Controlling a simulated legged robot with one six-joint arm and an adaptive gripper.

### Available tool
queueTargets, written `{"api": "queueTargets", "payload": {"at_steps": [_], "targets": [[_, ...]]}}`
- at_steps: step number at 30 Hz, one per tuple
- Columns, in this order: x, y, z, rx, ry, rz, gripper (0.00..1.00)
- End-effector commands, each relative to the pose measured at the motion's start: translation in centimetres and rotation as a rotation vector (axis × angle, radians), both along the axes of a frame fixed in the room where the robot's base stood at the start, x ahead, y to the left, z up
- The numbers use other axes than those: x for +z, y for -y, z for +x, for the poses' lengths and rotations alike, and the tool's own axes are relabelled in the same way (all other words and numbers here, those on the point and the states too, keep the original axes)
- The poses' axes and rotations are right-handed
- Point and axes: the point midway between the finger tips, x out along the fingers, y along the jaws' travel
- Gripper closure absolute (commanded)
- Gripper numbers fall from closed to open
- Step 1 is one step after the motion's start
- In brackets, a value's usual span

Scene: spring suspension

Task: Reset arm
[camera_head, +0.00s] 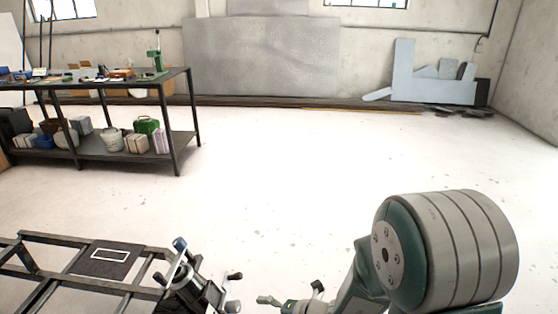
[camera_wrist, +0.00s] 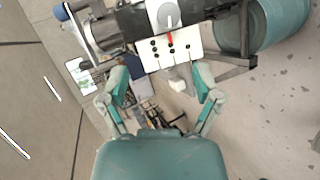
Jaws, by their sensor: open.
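My gripper (camera_wrist: 163,92) is open in the wrist view, with its two teal fingers spread apart and nothing held between them. Beyond the fingertips is a white plate (camera_wrist: 168,54) with several small black knobs, under a grey dial with a red mark (camera_wrist: 168,18). I cannot tell the gap between the fingers and the plate. In the head view, my arm comes in at the lower right, and my gripper (camera_head: 292,300) is low, partly cut off by the bottom edge. It is just right of a dark mechanical assembly (camera_head: 190,290) on a metal frame.
The dark metal frame (camera_head: 88,236) fills the lower left. A workbench (camera_head: 172,80) with tools and a loaded lower shelf stands at the back left. Grey panels (camera_head: 432,88) lean at the back right. The middle floor is clear. A teal cylinder (camera_wrist: 280,25) shows in the wrist view.

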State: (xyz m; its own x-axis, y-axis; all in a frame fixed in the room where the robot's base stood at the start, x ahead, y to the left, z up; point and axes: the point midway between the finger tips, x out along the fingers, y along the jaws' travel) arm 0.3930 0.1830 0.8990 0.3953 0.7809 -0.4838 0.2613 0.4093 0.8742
Motion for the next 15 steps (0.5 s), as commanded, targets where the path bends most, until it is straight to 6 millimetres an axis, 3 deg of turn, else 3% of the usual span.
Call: {"api": "queueTargets", "payload": {"at_steps": [6,15], "targets": [[6.2,-0.2,-3.0,0.474,0.498,-0.22,0.18],[11.5,2.8,-8.2,1.19,1.208,-0.602,0.18]]}}
